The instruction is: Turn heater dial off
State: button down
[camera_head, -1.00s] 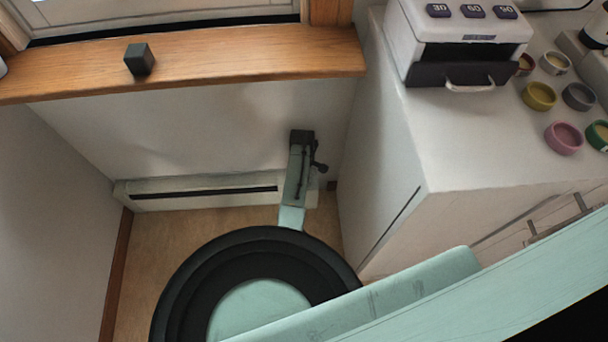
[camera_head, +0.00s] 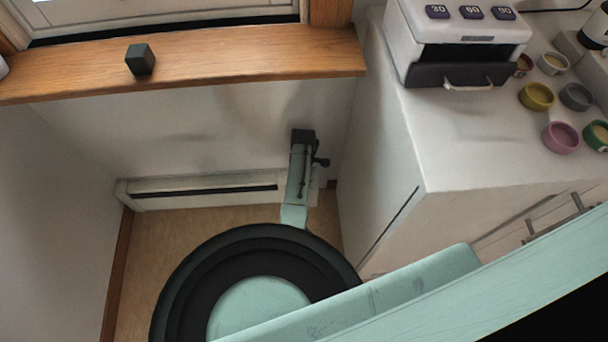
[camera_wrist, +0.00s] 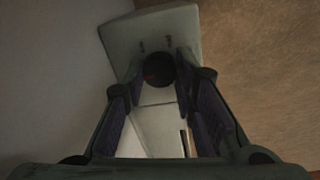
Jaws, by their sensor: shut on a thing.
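In the wrist view, the dark round heater dial (camera_wrist: 158,72) sits on the pale end of the heater (camera_wrist: 150,38), with a small red mark on its face. My gripper (camera_wrist: 158,66) has a finger on each side of the dial and is shut on it. The heater also shows in the head view (camera_head: 160,198) as a long, low white unit with a dark slot along the foot of the wall. In the head view my arm reaches down to its right end and hides the dial. The dial's exact setting cannot be read.
A wooden sill (camera_head: 220,62) with a dark cube (camera_head: 140,59) runs above the heater. A white cabinet (camera_head: 385,175) stands close on the right, with a toaster-like appliance (camera_head: 462,45) and several coloured bowls on top. Floor (camera_head: 150,245) shows at the left.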

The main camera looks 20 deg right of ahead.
jog(key=c, duration=1.3)
grip_release()
jog(key=shift+r, duration=0.1)
jog(key=r, duration=1.1)
jog(key=shift+s+a+r, duration=0.2)
jog(key=shift+s+r, duration=0.1)
jog(key=shift+r, duration=0.1)
